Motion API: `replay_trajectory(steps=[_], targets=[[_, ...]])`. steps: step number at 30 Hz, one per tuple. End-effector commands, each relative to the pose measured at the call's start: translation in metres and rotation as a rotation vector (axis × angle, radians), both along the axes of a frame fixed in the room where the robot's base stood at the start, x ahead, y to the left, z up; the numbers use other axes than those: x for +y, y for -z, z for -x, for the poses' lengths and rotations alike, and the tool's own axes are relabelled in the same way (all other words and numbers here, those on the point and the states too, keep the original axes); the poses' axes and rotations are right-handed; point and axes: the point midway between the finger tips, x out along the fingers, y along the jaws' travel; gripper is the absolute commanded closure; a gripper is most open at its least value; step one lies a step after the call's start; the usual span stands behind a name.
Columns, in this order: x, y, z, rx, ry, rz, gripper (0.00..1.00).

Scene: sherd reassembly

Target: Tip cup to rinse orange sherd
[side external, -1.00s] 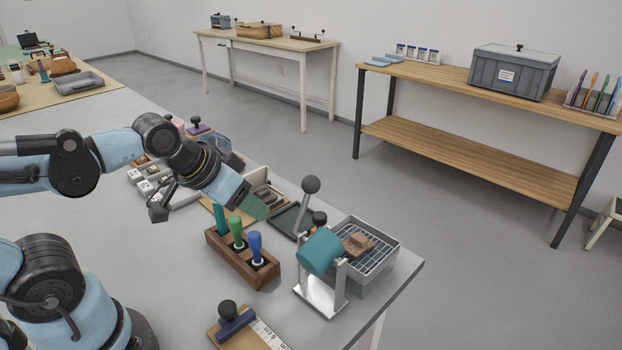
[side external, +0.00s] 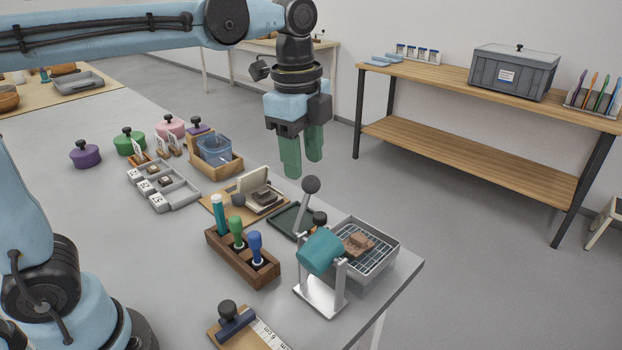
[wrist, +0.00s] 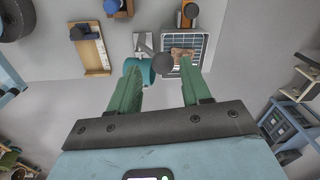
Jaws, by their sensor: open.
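The teal cup (side external: 320,250) hangs in a metal stand (side external: 322,290) near the table's front right corner, with a lever ending in a dark ball knob (side external: 311,185). The orange-brown sherd (side external: 357,243) lies on the wire rack of a grey basin (side external: 385,262), right beside the cup. My gripper (side external: 303,168) is open and empty, fingers pointing down, above and behind the knob. In the wrist view, the knob (wrist: 163,63) shows between the green fingers, with the cup (wrist: 140,68) and sherd (wrist: 182,54) beyond.
A wooden block (side external: 242,258) with several colored-handled tools stands left of the cup. A dark green tray (side external: 290,221) lies behind it. A ruler board (side external: 250,330) lies at the front. Further left are sorting trays (side external: 160,185) and a blue tub (side external: 214,150). The table's right edge is close to the basin.

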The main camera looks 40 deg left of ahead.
Motion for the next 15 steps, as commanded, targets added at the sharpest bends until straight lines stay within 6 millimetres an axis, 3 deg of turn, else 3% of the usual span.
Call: replay_trajectory(steps=[6, 15], targets=[[-0.0097, -0.0054, -0.0077, 0.063, 0.169, -0.017, 0.52], [-0.0099, -0.0001, -0.0077, 0.066, 0.178, -0.018, 0.52]])
